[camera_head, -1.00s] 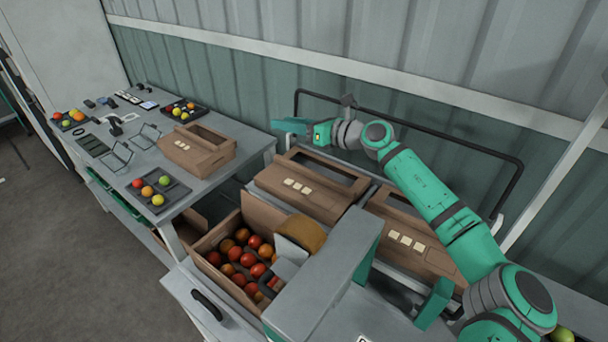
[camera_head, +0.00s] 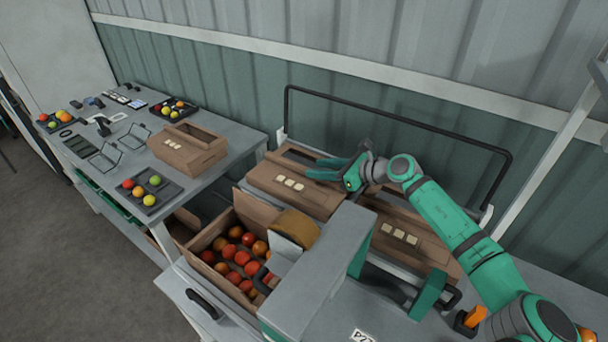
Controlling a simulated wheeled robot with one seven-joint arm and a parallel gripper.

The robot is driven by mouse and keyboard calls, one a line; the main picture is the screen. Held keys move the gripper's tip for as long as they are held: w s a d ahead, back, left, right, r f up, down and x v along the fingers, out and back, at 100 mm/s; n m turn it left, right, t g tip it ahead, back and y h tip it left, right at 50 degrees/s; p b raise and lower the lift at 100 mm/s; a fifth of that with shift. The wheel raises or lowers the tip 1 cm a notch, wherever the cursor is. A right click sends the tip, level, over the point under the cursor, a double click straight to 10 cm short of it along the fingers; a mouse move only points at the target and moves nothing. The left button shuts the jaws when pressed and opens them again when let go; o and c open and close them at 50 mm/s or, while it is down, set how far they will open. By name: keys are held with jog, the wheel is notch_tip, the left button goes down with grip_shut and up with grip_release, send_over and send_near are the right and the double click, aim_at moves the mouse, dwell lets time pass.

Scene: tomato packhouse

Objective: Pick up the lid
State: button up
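Brown cardboard lids with long window openings and several pale square labels are in view. One lid (camera_head: 292,200) lies on the rack in the middle, and a second lid (camera_head: 425,250) lies to its right, partly behind my arm. A similar brown piece (camera_head: 187,158) sits on the left table. My gripper (camera_head: 315,168) is over the far right part of the middle lid, its two green fingers pointing left with a gap between them. It looks open and empty. Whether the fingers touch the lid cannot be told.
An open carton (camera_head: 205,244) of red and orange tomatoes stands in front of the middle lid, beside a grey machine housing (camera_head: 325,260). A black rail (camera_head: 400,117) runs behind the lids. The left table (camera_head: 222,130) holds trays (camera_head: 160,200) of tomatoes and small tools.

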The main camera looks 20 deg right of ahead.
aim_at(304, 167)
jog(key=x, duration=0.5)
jog(key=shift+a+r, duration=0.1)
jog(key=shift+a, duration=0.05)
grip_shut()
